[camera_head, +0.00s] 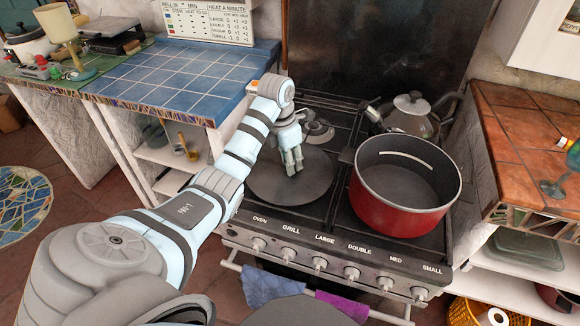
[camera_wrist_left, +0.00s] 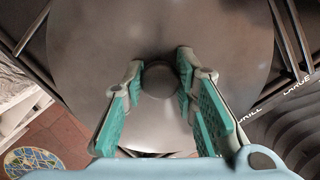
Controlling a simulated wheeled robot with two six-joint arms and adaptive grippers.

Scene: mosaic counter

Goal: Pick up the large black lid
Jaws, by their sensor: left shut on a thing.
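The large black lid (camera_head: 318,180) looks like a dark grey disc over the left side of the stove in the head view. It fills much of the left wrist view (camera_wrist_left: 230,45), with a round knob (camera_wrist_left: 160,82) at its middle. My left gripper (camera_head: 292,168) points down at the lid's centre. In the left wrist view its green-padded fingers (camera_wrist_left: 160,66) stand on either side of the knob, shut on it. I cannot tell whether the lid rests on the grate or is slightly raised. My right gripper is not in view.
A red pot (camera_head: 400,215), open on top, stands on the stove right of the lid. A grey kettle (camera_head: 411,120) is behind it. The blue tiled counter (camera_head: 185,75) is left and mostly clear. An orange tiled counter (camera_head: 525,130) is right. Knobs line the stove front.

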